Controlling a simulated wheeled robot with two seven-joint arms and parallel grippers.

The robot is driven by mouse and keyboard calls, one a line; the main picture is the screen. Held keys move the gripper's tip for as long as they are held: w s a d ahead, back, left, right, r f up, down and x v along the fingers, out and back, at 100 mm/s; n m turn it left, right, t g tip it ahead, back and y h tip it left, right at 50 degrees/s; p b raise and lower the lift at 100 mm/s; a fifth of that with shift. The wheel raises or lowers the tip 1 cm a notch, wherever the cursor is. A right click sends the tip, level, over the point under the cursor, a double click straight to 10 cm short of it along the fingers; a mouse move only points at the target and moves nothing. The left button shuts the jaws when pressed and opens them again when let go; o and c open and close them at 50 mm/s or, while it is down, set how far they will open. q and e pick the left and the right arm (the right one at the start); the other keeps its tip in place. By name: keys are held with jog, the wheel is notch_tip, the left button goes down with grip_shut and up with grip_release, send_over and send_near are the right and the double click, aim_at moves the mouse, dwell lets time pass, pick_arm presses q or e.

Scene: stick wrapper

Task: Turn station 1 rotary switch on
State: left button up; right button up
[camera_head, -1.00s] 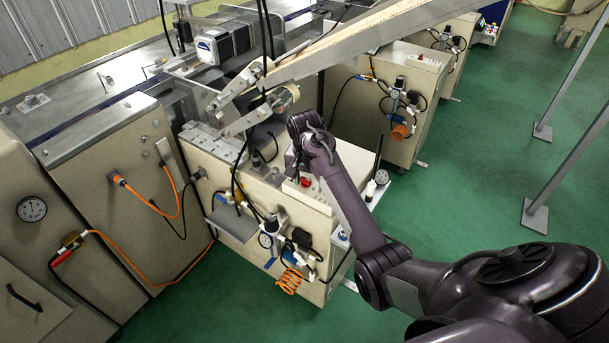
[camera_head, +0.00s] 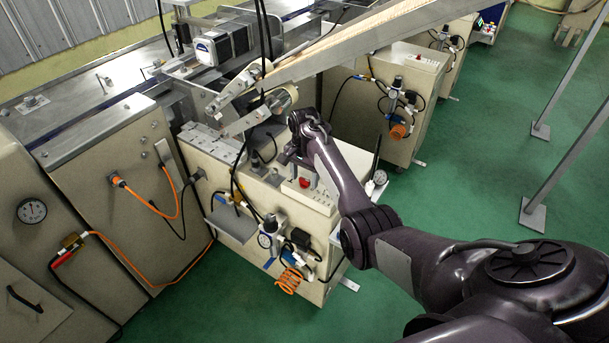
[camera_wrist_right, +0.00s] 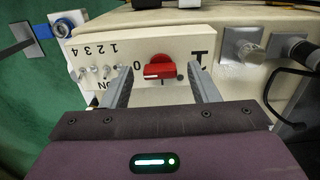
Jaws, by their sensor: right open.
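The red rotary switch (camera_wrist_right: 160,68) sits on a pale control panel (camera_wrist_right: 225,45), between a "0" mark on its left and an "I" mark on its right in the right wrist view. A white line on its knob lies on the "0" side. The switch also shows in the head view (camera_head: 304,182) on top of the cream station cabinet. My right gripper (camera_wrist_right: 160,74) is open, one finger on either side of the switch. I cannot tell whether the fingers touch it. In the head view the right gripper (camera_head: 291,157) is over the cabinet top. My left gripper is not in view.
Several small toggle switches (camera_wrist_right: 96,73) stand left of the knob, and square metal fittings (camera_wrist_right: 240,48) to its right. A sloped conveyor (camera_head: 350,45) and hanging black cables are close to the right arm.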

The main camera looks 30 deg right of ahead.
jog(key=shift+c, duration=0.2)
jog(key=c, duration=0.9)
jog(key=shift+c, duration=0.2)
